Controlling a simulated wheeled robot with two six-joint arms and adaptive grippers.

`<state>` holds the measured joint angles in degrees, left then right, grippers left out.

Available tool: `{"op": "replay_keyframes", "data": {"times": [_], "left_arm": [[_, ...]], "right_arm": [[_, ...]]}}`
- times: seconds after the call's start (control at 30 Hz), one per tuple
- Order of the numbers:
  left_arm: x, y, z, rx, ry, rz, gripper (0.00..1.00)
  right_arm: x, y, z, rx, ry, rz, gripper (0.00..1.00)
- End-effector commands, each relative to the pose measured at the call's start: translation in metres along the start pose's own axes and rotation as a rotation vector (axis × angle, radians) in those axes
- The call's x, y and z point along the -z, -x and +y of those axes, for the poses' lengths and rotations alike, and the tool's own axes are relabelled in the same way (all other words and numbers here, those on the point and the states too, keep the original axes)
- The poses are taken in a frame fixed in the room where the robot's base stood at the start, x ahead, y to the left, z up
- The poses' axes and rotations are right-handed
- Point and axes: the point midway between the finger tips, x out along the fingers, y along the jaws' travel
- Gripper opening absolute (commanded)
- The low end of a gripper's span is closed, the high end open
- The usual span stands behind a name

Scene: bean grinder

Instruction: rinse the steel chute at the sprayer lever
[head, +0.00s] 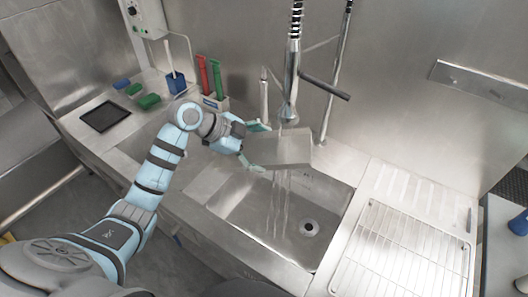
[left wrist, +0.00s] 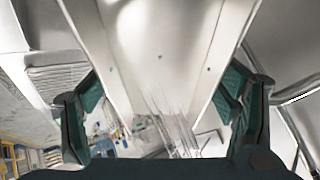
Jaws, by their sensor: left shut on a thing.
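The steel chute (head: 285,150) is a grey, tilted metal piece under the sprayer head (head: 289,108), above the sink. My left gripper (head: 257,146) is shut on the chute from its left side. In the left wrist view the chute (left wrist: 160,45) shows as a wide trough between the two green-padded fingers of my left gripper (left wrist: 165,95). A dark lever (head: 325,86) sticks out to the right of the sprayer. Thin water streams (head: 277,200) fall below the chute into the sink, and streaks also show in the left wrist view. My right gripper is not seen.
The sink basin (head: 295,222) is empty below the chute. A wire rack (head: 400,255) lies on the right drainboard. Red and green handles (head: 209,75) stand in a holder at left, near a blue cup (head: 176,82), sponges (head: 149,101) and a black tray (head: 105,116).

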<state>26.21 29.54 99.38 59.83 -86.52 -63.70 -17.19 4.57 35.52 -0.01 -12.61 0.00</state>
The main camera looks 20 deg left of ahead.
Motion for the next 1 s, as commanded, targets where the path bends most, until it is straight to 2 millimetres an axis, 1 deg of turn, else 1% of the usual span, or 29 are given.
{"op": "replay_keyframes", "data": {"times": [0.17,0.37,0.8,1.0], "left_arm": [[-0.002,0.004,0.001,0.002,-0.001,0.0,0.37],[-0.014,0.02,0.012,0.001,-0.001,-0.003,0.37],[-0.041,0.055,0.035,0.0,-0.001,-0.003,0.37],[-0.042,0.058,0.037,0.001,-0.001,0.002,0.37]], "right_arm": [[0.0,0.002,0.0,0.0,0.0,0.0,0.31],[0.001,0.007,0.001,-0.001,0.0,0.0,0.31],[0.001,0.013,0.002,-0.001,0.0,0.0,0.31],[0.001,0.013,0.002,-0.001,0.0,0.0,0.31]]}}
